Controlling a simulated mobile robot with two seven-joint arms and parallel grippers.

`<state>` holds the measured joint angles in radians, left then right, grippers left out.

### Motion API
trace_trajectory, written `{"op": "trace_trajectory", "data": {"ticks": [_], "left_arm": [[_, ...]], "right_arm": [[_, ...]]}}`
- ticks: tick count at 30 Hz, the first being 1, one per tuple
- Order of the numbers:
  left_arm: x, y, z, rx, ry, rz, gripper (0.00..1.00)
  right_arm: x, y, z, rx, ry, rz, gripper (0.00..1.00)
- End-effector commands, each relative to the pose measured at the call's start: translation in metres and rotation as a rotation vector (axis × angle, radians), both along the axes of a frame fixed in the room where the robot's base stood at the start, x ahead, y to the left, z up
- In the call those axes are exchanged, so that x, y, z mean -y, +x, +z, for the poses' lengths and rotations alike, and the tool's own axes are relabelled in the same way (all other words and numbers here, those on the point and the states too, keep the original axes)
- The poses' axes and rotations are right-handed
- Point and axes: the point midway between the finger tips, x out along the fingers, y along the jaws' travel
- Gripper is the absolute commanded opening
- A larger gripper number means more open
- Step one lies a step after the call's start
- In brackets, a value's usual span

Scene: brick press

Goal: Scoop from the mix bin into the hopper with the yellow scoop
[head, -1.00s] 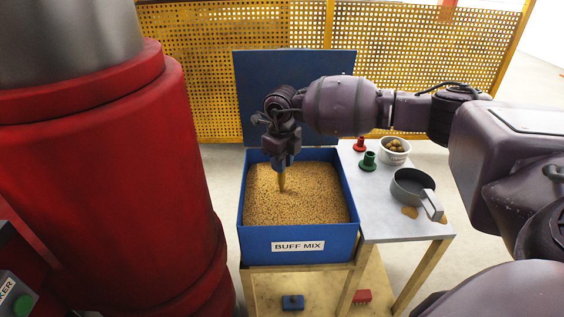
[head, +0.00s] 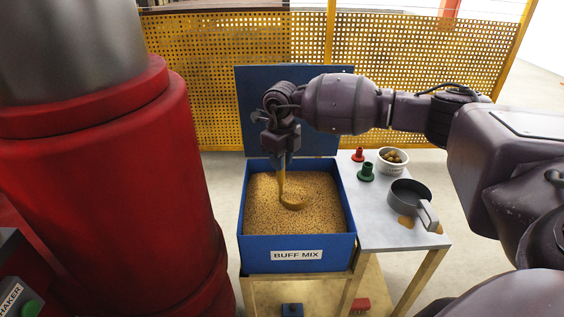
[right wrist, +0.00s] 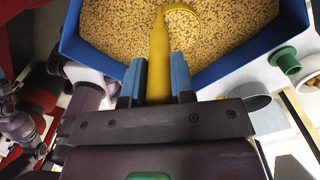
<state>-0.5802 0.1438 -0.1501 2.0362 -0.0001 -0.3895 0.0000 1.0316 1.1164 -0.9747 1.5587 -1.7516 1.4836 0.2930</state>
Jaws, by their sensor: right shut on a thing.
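My right gripper (head: 281,156) is shut on the handle of the yellow scoop (head: 292,197), above the mix bin (head: 260,252). The blue bin is labelled BUFF MIX and holds speckled tan mix (head: 315,217). The scoop's handle points up and its round bowl is down at the mix surface. In the right wrist view the handle (right wrist: 158,55) runs between the fingers (right wrist: 157,85), with the bowl partly against the mix. Whether the bowl holds mix cannot be told. No hopper can be clearly identified. My left gripper is not in view.
A large red machine (head: 105,190) with a grey metal top stands left of the bin. The blue lid (head: 250,110) stands up behind it. Right, a grey side table (head: 385,232) carries a dark grey pan-like scoop (head: 407,193), a white bowl (head: 393,168), and red (head: 359,155) and green (head: 366,172) pieces.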

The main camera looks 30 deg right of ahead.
Motion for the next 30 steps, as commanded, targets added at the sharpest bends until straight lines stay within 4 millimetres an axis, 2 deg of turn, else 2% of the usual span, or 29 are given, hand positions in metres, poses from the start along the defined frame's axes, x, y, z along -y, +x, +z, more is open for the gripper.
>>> {"op": "trace_trajectory", "data": {"ticks": [30], "left_arm": [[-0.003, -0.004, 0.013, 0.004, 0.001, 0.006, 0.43]], "right_arm": [[0.000, 0.000, 0.046, 0.003, 0.000, 0.000, 0.00]]}}
